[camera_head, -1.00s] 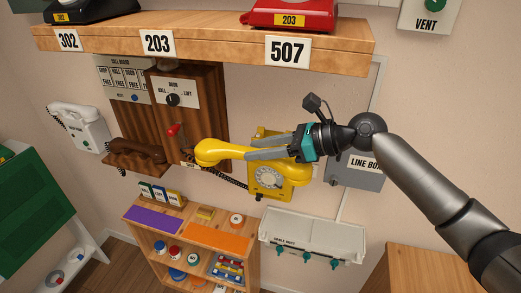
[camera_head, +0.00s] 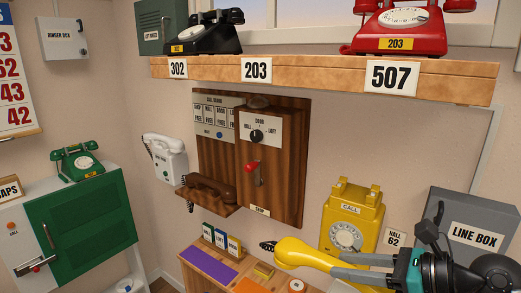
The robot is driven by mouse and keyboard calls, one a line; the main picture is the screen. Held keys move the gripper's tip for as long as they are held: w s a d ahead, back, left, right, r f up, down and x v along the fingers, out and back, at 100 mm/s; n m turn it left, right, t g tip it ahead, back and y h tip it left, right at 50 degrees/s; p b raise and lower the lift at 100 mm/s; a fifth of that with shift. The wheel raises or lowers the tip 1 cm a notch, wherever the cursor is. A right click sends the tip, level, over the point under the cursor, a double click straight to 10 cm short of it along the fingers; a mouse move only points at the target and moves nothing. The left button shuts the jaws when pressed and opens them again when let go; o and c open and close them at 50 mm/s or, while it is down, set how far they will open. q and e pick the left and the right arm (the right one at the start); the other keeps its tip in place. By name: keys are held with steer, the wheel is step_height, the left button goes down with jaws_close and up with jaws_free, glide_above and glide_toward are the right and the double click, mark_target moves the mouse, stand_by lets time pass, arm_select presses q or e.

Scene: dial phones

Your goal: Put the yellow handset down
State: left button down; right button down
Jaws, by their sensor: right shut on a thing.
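The yellow handset (camera_head: 296,253) is held out to the left of and below its phone body, roughly level. My right gripper (camera_head: 345,264) comes in from the lower right and is shut on the handset, with its grey fingers along the handle. The yellow wall phone (camera_head: 347,226) hangs on the wall behind the gripper. Its dial and CALL label show, and its two-pronged cradle on top (camera_head: 356,192) is empty. The far end of the handset is hidden by the gripper. My left gripper is not in view.
A grey LINE BOX (camera_head: 470,230) stands right of the yellow phone. A wooden shelf (camera_head: 320,78) with black and red phones runs above. A wooden panel (camera_head: 275,150) with a red lever is to the left. A low shelf with a purple mat (camera_head: 208,264) lies below.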

steer(key=s+f+b, duration=0.5)
steer(key=f+b, duration=0.5)
steer(key=shift+s+a+f+n+b, duration=0.3)
steer(key=shift+s+a, duration=0.05)
steer(key=shift+a, duration=0.1)
steer(key=shift+s+f, duration=0.2)
steer(key=shift+f, duration=0.2)
stand_by(0.3)
